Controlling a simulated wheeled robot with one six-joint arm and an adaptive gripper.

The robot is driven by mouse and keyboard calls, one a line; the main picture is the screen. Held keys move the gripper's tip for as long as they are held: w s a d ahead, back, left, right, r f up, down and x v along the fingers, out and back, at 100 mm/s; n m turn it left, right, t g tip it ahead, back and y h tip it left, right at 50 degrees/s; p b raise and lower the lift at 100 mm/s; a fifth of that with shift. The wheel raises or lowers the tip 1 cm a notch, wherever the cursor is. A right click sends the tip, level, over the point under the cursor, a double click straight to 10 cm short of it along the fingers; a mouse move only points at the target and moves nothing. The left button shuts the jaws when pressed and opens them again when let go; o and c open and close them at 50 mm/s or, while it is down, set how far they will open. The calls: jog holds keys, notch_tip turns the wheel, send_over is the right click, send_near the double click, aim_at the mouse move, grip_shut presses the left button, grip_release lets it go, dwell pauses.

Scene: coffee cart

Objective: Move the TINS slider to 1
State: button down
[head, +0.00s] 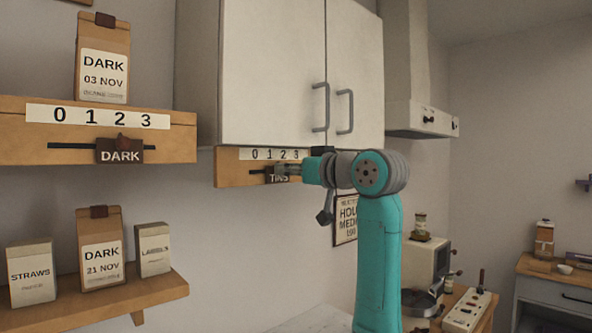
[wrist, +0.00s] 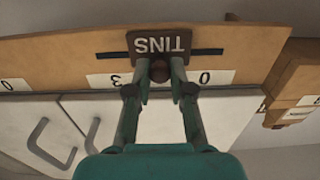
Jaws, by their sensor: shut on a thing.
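The TINS slider (wrist: 159,46) is a dark brown plate on a slotted wooden rail (wrist: 70,50), upside down in the wrist view. In the head view the TINS slider (head: 271,178) is partly covered by my gripper (head: 284,170). In the wrist view my gripper (wrist: 161,74) is shut on the slider's round knob (wrist: 159,70), with a finger on each side. The number strip (wrist: 218,78) shows 0 and 3 there; my fingers hide the middle. The slider stands between 0 and 3, around 1 to 2; its exact number is unclear.
A white cupboard (head: 270,75) with two grey handles is directly above the rail. A DARK slider (head: 120,150) is on a separate shelf at the left, with coffee bags nearby. A coffee machine (head: 412,270) stands below right. Open wall lies below the rail.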

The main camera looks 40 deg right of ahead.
jog(key=shift+a, duration=1)
jog(key=c, duration=1)
grip_release()
jog(key=shift+c, duration=0.2)
jog(key=shift+s, duration=0.1)
jog(key=s, duration=1.1)
jog(key=shift+s+d, duration=0.25)
jog(key=shift+s, duration=0.15)
